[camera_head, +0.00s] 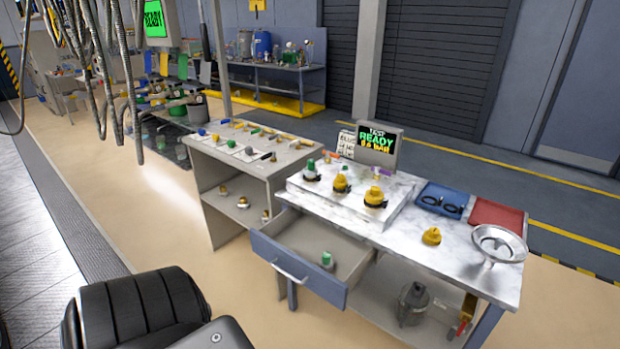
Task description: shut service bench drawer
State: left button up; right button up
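The service bench (462,254) has a white marble-like top and stands right of centre. Its drawer (346,293) is pulled out at the bench's left front side. The drawer has a blue-grey front with a pale bar handle (288,271). A small green-topped fitting (327,260) stands inside the drawer. Neither of my grippers is in view, and nothing is seen touching the drawer or its handle. A dark, ribbed part and a smooth dark housing at the bottom left appear to be parts of my own body.
The bench top carries yellow-capped fittings, a display (377,145), a blue tray (443,200), a red tray (496,214) and a metal funnel (499,243). A grey shelf unit (231,154) stands left of the bench. Hoses (95,60) hang at the upper left. The floor before the drawer is clear.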

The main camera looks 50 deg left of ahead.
aim_at(293, 242)
jog(key=u, duration=1.25)
jog(key=i, duration=0.9)
jog(key=u, duration=0.65)
